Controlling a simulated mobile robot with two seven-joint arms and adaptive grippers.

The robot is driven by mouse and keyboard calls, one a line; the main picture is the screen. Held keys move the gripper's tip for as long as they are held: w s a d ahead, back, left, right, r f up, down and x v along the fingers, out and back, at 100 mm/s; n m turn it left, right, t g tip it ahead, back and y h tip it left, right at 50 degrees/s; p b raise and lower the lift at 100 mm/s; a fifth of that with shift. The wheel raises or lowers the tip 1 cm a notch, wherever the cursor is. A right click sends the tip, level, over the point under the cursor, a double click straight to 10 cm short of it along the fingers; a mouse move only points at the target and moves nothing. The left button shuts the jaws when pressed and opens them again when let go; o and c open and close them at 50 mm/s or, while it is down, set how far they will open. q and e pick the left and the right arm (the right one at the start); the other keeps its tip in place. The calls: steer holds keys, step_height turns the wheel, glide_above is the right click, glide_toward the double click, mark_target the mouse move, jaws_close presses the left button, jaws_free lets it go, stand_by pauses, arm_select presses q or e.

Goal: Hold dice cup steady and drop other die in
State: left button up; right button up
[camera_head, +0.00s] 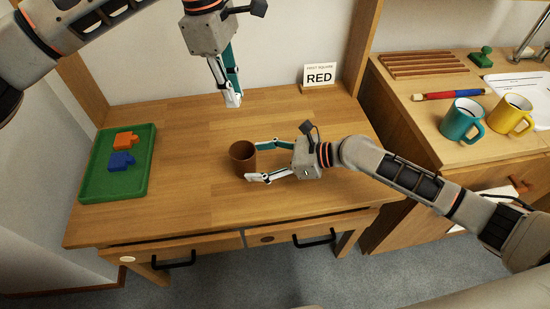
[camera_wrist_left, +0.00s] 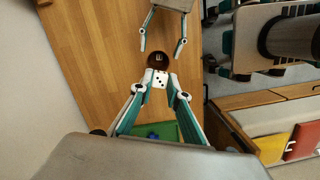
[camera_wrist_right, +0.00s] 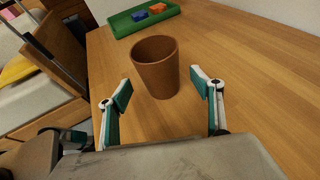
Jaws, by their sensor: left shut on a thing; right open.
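The brown dice cup (camera_head: 235,159) stands upright on the wooden desk. My right gripper (camera_head: 254,161) is open, low over the desk just right of the cup. In the right wrist view the cup (camera_wrist_right: 157,72) stands just beyond and between the spread fingers (camera_wrist_right: 165,92), apart from both. My left gripper (camera_head: 233,101) is up behind the cup in the head view. The left wrist view shows it shut on a white die (camera_wrist_left: 159,80) with dark pips. In that view the cup (camera_wrist_left: 151,61) lies just past the die, with a small pale thing inside, too small to name surely.
A green tray (camera_head: 146,175) at the desk's left holds an orange block (camera_head: 125,140) and a blue block (camera_head: 121,161). A RED sign (camera_head: 319,76) stands at the back. A side counter has teal (camera_head: 461,121) and yellow (camera_head: 512,115) mugs. Desk space around the cup is clear.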

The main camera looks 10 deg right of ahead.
steer(key=shift+x, duration=2.45)
steer(key=c, duration=1.2)
